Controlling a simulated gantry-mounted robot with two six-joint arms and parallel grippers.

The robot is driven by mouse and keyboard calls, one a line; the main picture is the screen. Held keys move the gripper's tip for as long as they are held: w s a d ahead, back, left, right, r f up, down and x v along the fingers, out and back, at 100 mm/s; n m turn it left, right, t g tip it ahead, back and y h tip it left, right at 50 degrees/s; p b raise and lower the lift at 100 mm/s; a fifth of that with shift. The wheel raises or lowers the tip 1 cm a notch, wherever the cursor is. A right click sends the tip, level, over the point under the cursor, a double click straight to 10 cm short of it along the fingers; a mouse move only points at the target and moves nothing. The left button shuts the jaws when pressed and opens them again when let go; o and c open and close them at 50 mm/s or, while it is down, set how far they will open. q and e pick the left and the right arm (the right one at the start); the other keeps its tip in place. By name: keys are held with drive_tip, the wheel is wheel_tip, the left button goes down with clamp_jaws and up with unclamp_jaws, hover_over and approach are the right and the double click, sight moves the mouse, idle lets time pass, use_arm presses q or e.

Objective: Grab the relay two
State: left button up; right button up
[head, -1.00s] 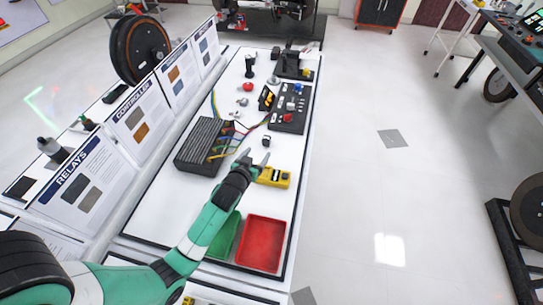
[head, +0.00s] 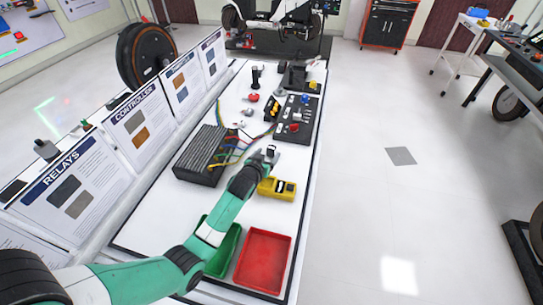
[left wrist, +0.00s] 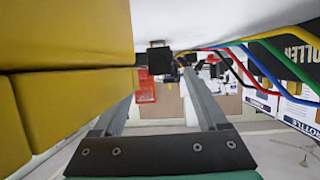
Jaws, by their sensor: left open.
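A small black relay (head: 271,150) stands on the white bench top, between the yellow meter and the finned black box. I take it for relay two, though no label is readable. My left gripper (head: 265,157) has its fingertips right at it and partly hides it. In the left wrist view the black relay (left wrist: 155,57) shows ahead, near the ends of the open left fingers (left wrist: 166,72). I cannot tell whether either finger touches it. My right gripper is not in view.
The yellow meter (head: 278,189) lies close beside the gripper and fills the left of the wrist view (left wrist: 65,60). The finned controller box (head: 202,157) and its coloured wires lie to the left. A red tray (head: 264,262) and a green tray (head: 223,250) are nearer. A switch panel (head: 297,120) stands beyond.

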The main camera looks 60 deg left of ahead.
sight(269, 146)
use_arm(q)
drive_tip(key=shift+b+x, duration=0.3)
drive_tip(key=shift+x, duration=0.9)
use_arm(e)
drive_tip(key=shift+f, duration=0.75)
use_arm(q)
clamp_jaws()
drive_tip(key=shift+r+p, duration=0.5)
wheel_tip(269, 146, up, 3)
drive_tip(key=shift+f+p, duration=0.2)
drive_tip(key=shift+p, duration=0.7)
drive_tip(key=w+r+p+v, duration=0.1)
drive_tip(key=p+v, duration=0.3)
drive_tip(key=v, duration=0.4)
drive_tip(key=r+p+v, duration=0.2)
drive_tip(key=p+v, duration=0.1)
drive_tip(key=v, duration=0.5)
drive_tip(key=shift+w+d+p, duration=0.15)
drive_tip(key=shift+d+p, duration=0.1)
drive_tip(key=shift+p, duration=0.15)
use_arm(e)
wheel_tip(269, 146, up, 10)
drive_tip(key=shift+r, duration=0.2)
